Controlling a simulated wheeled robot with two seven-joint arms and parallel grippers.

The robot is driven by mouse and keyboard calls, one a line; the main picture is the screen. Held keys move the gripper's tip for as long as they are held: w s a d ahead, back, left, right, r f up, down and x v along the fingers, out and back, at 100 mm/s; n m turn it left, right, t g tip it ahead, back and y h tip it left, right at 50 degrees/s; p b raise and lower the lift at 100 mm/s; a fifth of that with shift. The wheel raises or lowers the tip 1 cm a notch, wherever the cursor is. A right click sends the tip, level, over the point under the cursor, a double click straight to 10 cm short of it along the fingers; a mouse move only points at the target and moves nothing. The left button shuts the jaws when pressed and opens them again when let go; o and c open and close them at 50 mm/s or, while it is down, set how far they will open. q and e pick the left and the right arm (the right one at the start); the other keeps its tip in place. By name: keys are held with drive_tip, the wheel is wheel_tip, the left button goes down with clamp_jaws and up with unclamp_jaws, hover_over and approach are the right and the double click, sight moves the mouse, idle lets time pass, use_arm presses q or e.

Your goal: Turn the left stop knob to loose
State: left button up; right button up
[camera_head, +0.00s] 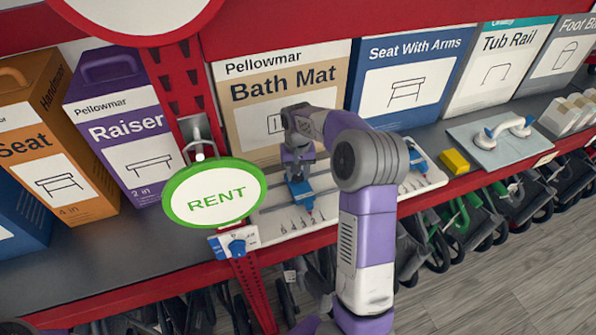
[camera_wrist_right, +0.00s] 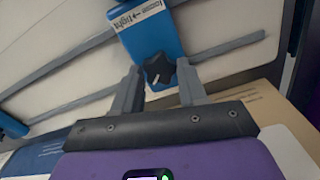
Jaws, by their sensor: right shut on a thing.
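The left stop is a blue block (camera_head: 301,194) on the grey-white slotted board (camera_head: 275,224), in front of the Bath Mat box. In the wrist view the blue block (camera_wrist_right: 150,35) carries a printed label that seems to read "tight", with an arrow. Its black lobed knob (camera_wrist_right: 158,66) has a white mark pointing down towards me. My right gripper (camera_head: 297,176) comes down on this stop from above. In the wrist view its two grey fingers are shut on the knob, one on each side. The gripper hides the knob in the head view. My left gripper is out of view.
A second blue stop (camera_head: 417,160) is on the board's right end. A yellow block (camera_head: 454,161) and a tub rail (camera_head: 508,130) lie to the right.

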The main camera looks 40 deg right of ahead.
sight(297, 176)
drive_tip(key=shift+n, duration=0.3)
drive_tip(key=o, duration=1.1)
drive_tip(key=shift+c, duration=0.2)
drive_tip(key=shift+r, duration=0.1)
wheel_tip(297, 176, up, 8)
drive_tip(key=shift+f, duration=0.25)
